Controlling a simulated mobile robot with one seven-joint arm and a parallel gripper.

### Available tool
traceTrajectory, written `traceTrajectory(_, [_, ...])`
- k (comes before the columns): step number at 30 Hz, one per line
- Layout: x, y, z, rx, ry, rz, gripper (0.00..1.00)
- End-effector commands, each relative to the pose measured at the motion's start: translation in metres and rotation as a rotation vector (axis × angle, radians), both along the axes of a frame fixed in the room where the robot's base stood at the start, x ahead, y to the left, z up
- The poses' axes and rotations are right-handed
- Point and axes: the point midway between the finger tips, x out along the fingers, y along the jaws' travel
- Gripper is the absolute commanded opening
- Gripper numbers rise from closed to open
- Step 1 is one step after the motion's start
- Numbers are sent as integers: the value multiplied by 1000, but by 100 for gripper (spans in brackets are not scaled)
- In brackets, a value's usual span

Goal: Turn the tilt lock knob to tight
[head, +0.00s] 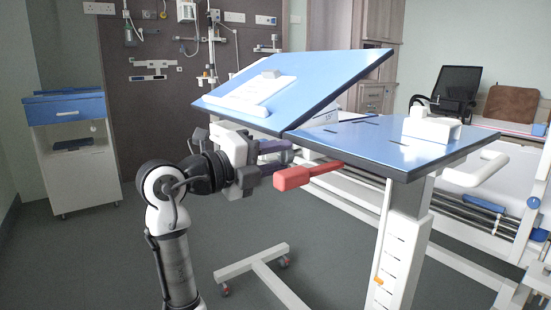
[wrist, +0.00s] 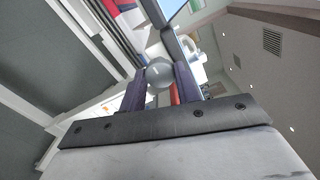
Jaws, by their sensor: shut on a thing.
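The tilt lock knob is a grey round knob (wrist: 159,76) at the side of the overbed table, seen in the wrist view between my two dark purple fingers. My gripper (head: 283,154) is shut on it under the hinge edge of the tilted top. No marking for tight or loose is readable.
A red lever (head: 308,175) sticks out just right of my gripper. The flat blue top (head: 375,143) carries a white object (head: 432,128). A white paper (head: 250,95) lies on the tilted top. A bed is at right, a cabinet (head: 65,108) at left. Floor at left is clear.

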Motion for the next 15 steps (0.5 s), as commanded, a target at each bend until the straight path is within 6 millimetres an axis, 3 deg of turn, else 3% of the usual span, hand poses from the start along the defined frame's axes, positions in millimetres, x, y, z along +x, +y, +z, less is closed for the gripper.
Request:
traceTrajectory(5, [-1, -1, -1, 3, -1, -4, 9])
traceTrajectory(6, [-1, -1, -1, 3, -1, -4, 37])
traceTrajectory(10, [-1, -1, 0, 3, -1, -3, 53])
traceTrajectory(15, [0, -1, 0, 1, 1, -2, 53])
